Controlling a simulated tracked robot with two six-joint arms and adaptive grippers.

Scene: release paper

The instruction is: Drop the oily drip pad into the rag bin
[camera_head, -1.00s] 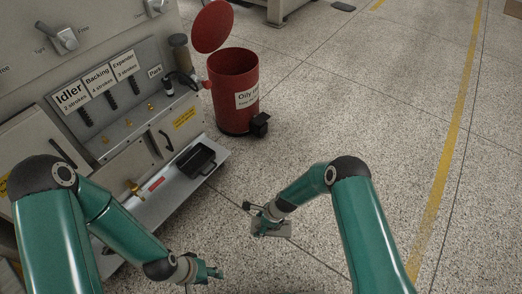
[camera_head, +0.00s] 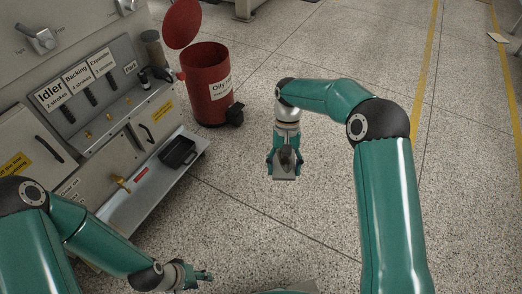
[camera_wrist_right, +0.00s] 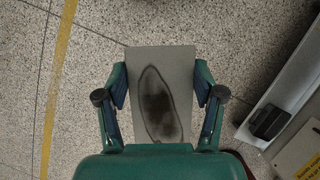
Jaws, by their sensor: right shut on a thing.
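The oily drip pad (camera_head: 285,178) is a grey sheet with a dark stain. My right gripper (camera_head: 284,160) is shut on it and holds it above the floor. In the right wrist view the pad (camera_wrist_right: 175,60) shows its dark ringed stain between the two fingers of the gripper (camera_wrist_right: 160,90). The red rag bin (camera_head: 203,108) stands beyond and left of the right gripper, apart from it. Its round red lid (camera_head: 181,22) is raised; the inside bottom is hidden. My left gripper (camera_head: 196,277) is low at the front, away from pad and bin; its finger gap is unclear.
A black pedal (camera_head: 236,115) sits at the bin's foot. A grey machine (camera_head: 75,70) with labelled levers fills the left, with a metal tray (camera_head: 150,190) holding a black pan (camera_head: 178,151) along its front. The speckled floor between right gripper and bin is clear.

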